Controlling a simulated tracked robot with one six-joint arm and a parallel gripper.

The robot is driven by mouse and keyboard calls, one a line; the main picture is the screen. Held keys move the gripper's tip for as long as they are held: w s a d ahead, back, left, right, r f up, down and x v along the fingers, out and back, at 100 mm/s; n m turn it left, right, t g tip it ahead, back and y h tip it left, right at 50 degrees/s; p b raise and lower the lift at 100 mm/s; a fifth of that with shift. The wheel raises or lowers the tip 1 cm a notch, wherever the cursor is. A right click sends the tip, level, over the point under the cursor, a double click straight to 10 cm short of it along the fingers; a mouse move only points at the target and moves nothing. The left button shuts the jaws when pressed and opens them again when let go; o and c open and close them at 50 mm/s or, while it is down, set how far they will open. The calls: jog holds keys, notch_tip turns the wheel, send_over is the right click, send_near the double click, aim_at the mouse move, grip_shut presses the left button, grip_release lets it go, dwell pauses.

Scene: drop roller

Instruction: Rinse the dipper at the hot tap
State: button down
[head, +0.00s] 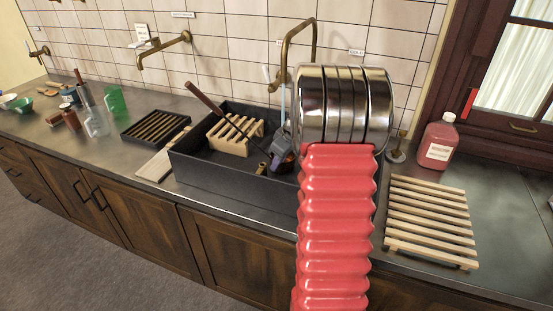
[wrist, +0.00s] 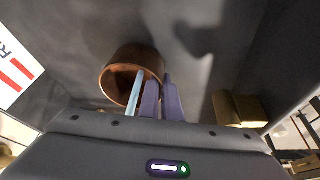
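The dipper's dark handle (head: 216,106) slants from the upper left down over the black sink (head: 225,178) towards my gripper (head: 280,156). In the wrist view its copper cup (wrist: 122,80) sits at the fingertips of my gripper (wrist: 161,88). The purple fingers are close together and look shut on the dipper near the cup's right side; the exact contact is hidden. The brass tap (head: 301,24) arches above the sink. A pale blue stream (head: 283,100) shows below its spout, and a pale blue strip (wrist: 135,92) crosses the cup in the wrist view.
A slatted wooden rack (head: 236,131) stands inside the sink, left of my gripper. A second brass tap (head: 165,45) is on the wall. A dark slatted tray (head: 156,128) lies left of the sink. A pale slatted rack (head: 430,220) and red bottle (head: 438,142) stand right.

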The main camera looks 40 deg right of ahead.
jog(key=shift+s, duration=0.1)
jog(key=shift+s+a, duration=0.45)
jog(key=shift+s, duration=0.75)
jog(key=shift+s+a, duration=0.45)
jog(key=shift+s, duration=0.8)
jog(key=shift+s+a, duration=0.45)
jog(key=shift+s, duration=0.75)
jog(key=shift+s+r, duration=0.1)
jog(key=shift+r, duration=0.05)
jog(key=shift+s+a+r, duration=0.3)
jog(key=shift+s+r, duration=0.35)
jog(key=shift+s, duration=0.1)
jog(key=shift+s+a+r, duration=0.25)
jog(key=shift+s+r, duration=0.35)
jog(key=shift+s, duration=0.2)
jog(key=shift+s+a+r, duration=0.3)
jog(key=shift+s+r, duration=0.35)
jog(key=shift+s, duration=0.1)
